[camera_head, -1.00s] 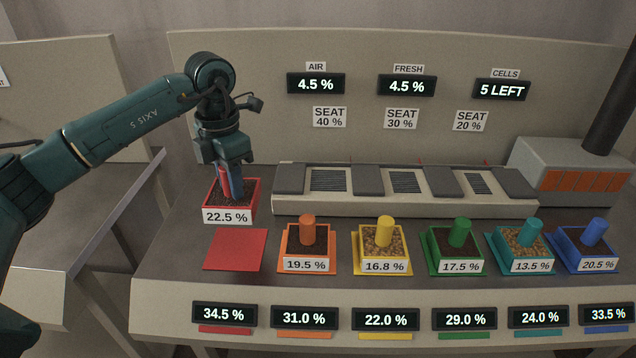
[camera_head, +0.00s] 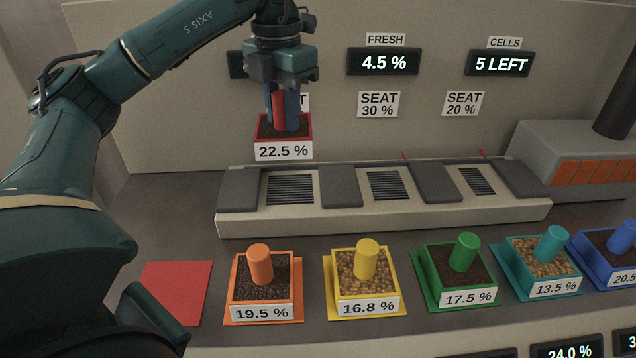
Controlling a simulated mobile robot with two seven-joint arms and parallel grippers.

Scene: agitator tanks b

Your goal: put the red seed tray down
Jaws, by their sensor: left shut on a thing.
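The red seed tray (camera_head: 283,134) holds dark soil and carries a 22.5 % label on its front. My left gripper (camera_head: 280,108) is shut on the tray's red upright handle and holds the tray in the air, in front of the back panel and above the left end of the vent bench (camera_head: 325,222). The bench has three slatted seats: a left one (camera_head: 290,187), a middle one (camera_head: 389,186) and a right one (camera_head: 477,181). All three are bare. A flat red mat (camera_head: 176,292) lies empty on the table at left. My right gripper is not in view.
An orange tray (camera_head: 263,312), a yellow tray (camera_head: 367,307), a green tray (camera_head: 468,298), a teal tray (camera_head: 555,287) and a blue tray (camera_head: 608,257) stand along the front. A grey heater box (camera_head: 560,145) stands at the back right.

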